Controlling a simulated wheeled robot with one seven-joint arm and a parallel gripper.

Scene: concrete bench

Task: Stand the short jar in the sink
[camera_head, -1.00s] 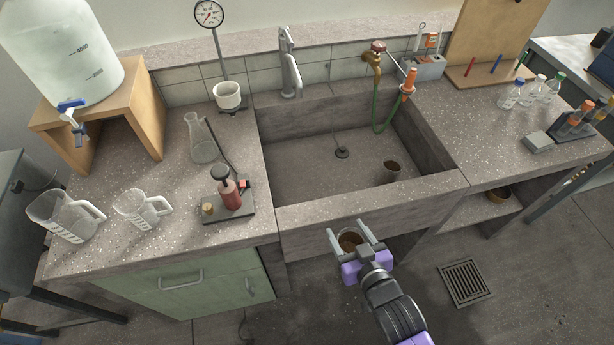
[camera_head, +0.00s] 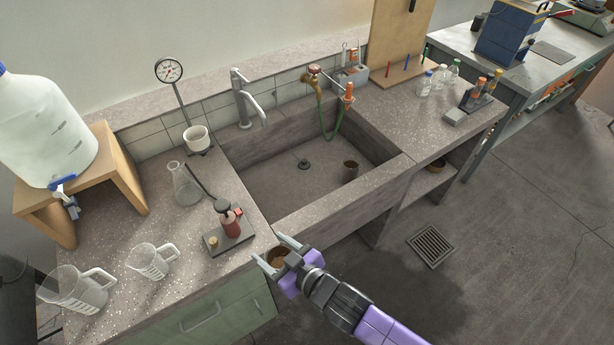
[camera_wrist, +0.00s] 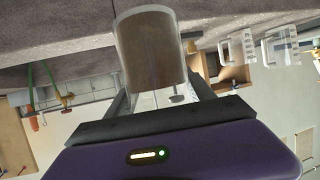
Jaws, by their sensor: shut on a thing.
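A short jar with brown contents (camera_head: 278,256) is held between the fingers of my gripper (camera_head: 268,247). In the wrist view the jar (camera_wrist: 152,50) shows as a clear-rimmed cylinder with a brown body between the two fingers. My gripper and the jar are outside the sink (camera_head: 330,206), by the left end of its front wall. Whether the held jar's base clears the wall cannot be told.
The sink floor's middle and left are clear around a dark drain plug (camera_head: 304,165). A faucet (camera_head: 246,98) and a green hose (camera_head: 333,128) hang at the back. A red bottle on a stand (camera_head: 229,222) and a flask (camera_head: 186,186) stand on the left counter.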

